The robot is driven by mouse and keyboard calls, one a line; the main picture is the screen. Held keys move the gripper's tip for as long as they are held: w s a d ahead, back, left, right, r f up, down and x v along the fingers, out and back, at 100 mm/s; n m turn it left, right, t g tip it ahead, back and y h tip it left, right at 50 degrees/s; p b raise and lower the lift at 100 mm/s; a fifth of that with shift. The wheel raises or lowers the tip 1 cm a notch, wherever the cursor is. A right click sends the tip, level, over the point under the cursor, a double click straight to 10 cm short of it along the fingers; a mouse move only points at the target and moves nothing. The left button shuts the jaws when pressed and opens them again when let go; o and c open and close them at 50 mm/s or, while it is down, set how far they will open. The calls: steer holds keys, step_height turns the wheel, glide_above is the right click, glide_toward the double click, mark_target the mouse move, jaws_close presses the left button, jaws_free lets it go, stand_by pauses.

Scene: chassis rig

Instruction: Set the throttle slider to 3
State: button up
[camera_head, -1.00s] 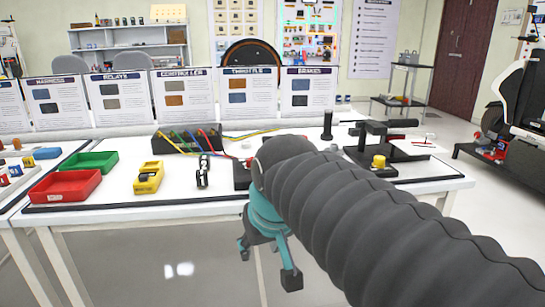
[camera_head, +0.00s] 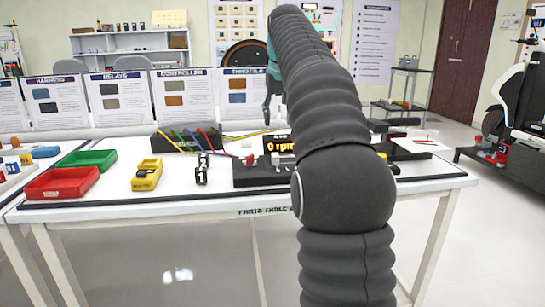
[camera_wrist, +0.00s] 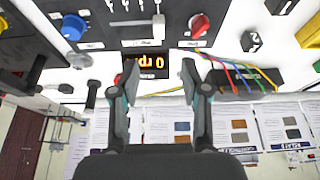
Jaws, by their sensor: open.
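A dark control panel (camera_head: 255,172) lies on the table, partly hidden by my arm. In the wrist view, which is upside down, the panel (camera_wrist: 165,40) spans the top, with several small pale levers or switches (camera_wrist: 135,6) cut by the upper edge. My gripper (camera_wrist: 160,75) is open and empty, apart from the panel. In the head view my gripper (camera_head: 273,108) is raised above the display, partly hidden by my arm.
A red knob (camera_wrist: 199,26) and a blue button (camera_wrist: 73,27) sit on or by the panel. Sign boards line the back.

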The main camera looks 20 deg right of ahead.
mark_target(275, 155)
steer(key=b+x, duration=0.3)
steer(key=x, duration=1)
steer(key=shift+w+d+f+b, duration=0.2)
steer(key=shift+w+f+b, duration=0.05)
steer(key=shift+f+b, duration=0.05)
jaws_close()
